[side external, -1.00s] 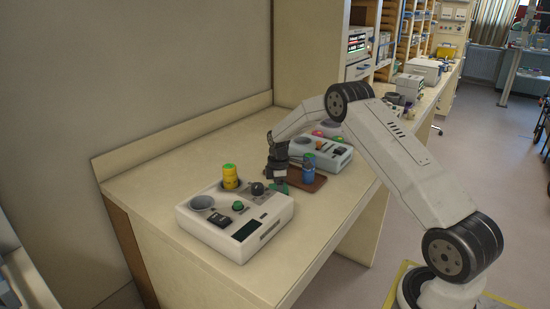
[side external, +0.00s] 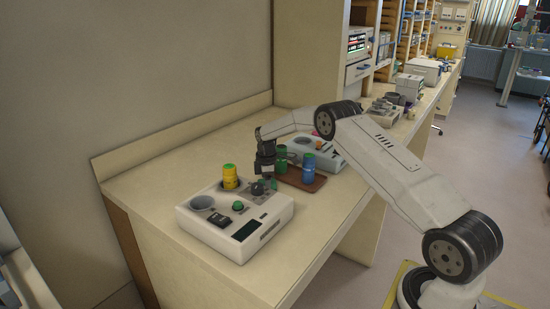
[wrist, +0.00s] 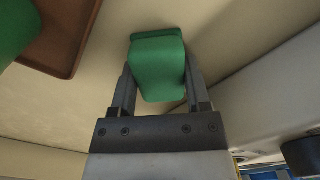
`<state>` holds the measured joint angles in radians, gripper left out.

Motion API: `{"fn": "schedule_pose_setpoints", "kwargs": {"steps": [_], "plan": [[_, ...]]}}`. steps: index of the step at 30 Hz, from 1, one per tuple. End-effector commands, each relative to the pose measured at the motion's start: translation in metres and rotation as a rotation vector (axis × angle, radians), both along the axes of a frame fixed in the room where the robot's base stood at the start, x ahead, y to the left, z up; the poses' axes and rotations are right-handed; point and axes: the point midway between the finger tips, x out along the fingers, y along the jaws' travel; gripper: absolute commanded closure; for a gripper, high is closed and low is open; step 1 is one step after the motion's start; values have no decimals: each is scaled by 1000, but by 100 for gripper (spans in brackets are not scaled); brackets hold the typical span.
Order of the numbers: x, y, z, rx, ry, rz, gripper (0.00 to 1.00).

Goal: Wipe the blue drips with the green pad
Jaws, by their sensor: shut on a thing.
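My gripper (wrist: 158,88) is shut on the green pad (wrist: 158,66), which sits between the two fingers in the wrist view. In the side view my gripper (side external: 266,178) is low over the bench, between the near white device and the brown tray; a bit of green shows beside it. I cannot tell whether the pad touches the bench. No blue drips can be made out in either view.
A brown tray (side external: 314,184) holds a green canister (side external: 281,159) and a blue canister (side external: 308,168), close to my gripper. A white device (side external: 204,229) with a yellow canister (side external: 230,176) stands in front. Another white device (side external: 332,155) stands behind. The bench's back left is clear.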

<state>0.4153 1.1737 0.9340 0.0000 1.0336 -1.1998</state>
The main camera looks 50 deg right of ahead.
Motion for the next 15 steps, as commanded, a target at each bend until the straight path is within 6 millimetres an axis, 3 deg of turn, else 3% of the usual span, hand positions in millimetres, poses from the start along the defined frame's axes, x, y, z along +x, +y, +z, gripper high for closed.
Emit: {"fn": "schedule_pose_setpoints", "kwargs": {"steps": [9,11,15], "plan": [[15,1,3,0,0,0,94],[15,0,21,-1,-4,0,94],[14,1,29,-1,-1,0,94]]}}
